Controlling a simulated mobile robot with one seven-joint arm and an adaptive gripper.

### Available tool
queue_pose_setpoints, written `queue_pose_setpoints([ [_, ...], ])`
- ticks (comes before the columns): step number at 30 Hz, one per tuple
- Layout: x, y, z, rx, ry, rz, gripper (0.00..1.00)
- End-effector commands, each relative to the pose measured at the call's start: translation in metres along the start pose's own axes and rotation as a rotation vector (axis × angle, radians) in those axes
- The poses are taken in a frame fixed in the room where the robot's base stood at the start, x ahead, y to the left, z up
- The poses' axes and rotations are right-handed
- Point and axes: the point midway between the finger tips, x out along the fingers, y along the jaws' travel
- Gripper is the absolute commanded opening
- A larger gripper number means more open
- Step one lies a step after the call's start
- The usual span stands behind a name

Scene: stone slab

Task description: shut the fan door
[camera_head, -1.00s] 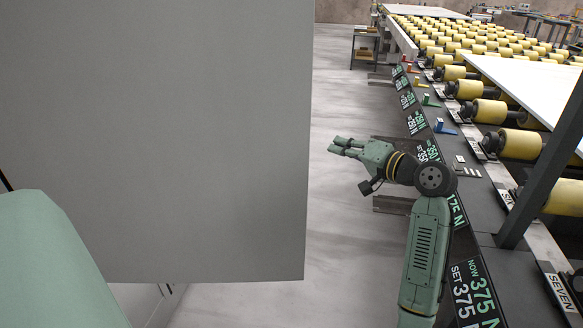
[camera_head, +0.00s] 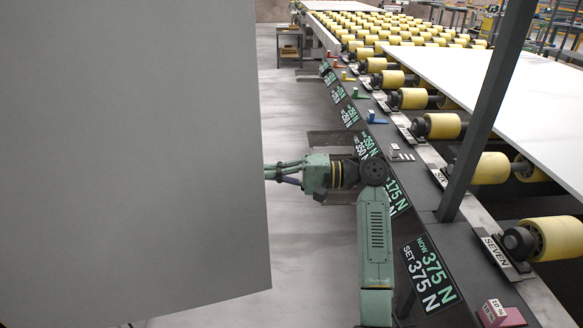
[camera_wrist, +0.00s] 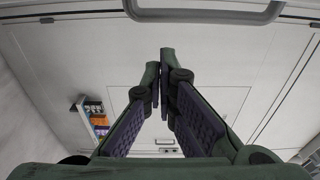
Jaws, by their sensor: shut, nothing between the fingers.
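A large plain grey panel (camera_head: 130,150), which looks like the fan door, fills the left of the head view, its free edge near the middle. My gripper (camera_head: 272,173) reaches left to that edge, and its fingertips are partly hidden behind the panel. I cannot tell if they touch it. In the wrist view my gripper (camera_wrist: 163,55) is shut and empty, its fingertips together in front of pale panelling (camera_wrist: 215,60). A grey bar handle (camera_wrist: 205,14) crosses the top of that view. The door's hinge and the fan are not visible.
A roller conveyor (camera_head: 415,98) with yellow rollers and force displays runs along the right, close to my arm. A white slab (camera_head: 500,85) lies on it. A dark post (camera_head: 480,120) stands at its near side.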

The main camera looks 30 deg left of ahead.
Motion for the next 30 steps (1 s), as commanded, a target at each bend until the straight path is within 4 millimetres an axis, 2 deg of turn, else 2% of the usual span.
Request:
queue_pose_setpoints([
  [6,-0.008,-0.002,0.027,0.001,0.004,0.0,0.0],
  [10,-0.01,0.0,0.036,0.001,0.002,0.0,0.0],
  [30,-0.007,0.001,0.033,0.0,0.005,0.0,0.0],
])
